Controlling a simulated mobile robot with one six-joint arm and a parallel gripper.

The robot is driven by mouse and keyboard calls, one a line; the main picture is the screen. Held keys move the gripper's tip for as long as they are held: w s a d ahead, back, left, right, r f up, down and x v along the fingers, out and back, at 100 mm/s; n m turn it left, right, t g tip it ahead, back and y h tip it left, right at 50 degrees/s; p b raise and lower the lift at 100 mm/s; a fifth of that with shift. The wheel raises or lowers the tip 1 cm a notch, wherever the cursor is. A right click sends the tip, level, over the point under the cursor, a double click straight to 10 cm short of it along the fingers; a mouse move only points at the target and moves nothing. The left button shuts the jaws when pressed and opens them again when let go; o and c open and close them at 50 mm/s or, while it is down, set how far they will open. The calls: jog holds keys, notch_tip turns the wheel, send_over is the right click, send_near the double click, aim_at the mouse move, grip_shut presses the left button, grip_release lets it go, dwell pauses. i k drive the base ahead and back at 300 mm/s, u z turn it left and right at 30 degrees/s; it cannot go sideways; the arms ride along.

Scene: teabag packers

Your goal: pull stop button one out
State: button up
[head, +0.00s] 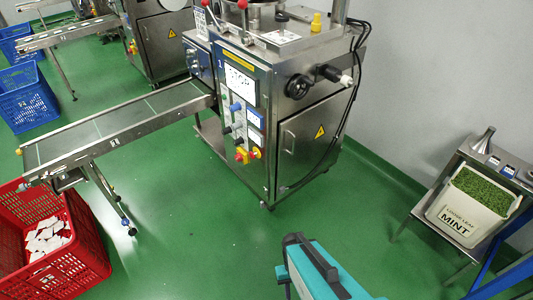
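The stop button (240,155), red on a yellow base, sits low on the left of the packing machine's blue-edged control panel. A yellow and red rotary switch (256,153) is just right of it. The button is too small to tell whether it is pressed in or out. My gripper's fingers cannot be made out in the head view. Nothing touches the button.
A conveyor (120,125) runs left from the machine towards a red crate (95,262) of white packets. A mint bin (468,205) stands on a metal table at right. Blue crates (28,98) stand at far left. Green floor before the panel is clear. A teal and dark part shows at the bottom.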

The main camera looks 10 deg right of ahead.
aim_at(252, 155)
jog(key=u, duration=0.15)
jog(key=i, duration=0.95)
jog(key=z, duration=0.1)
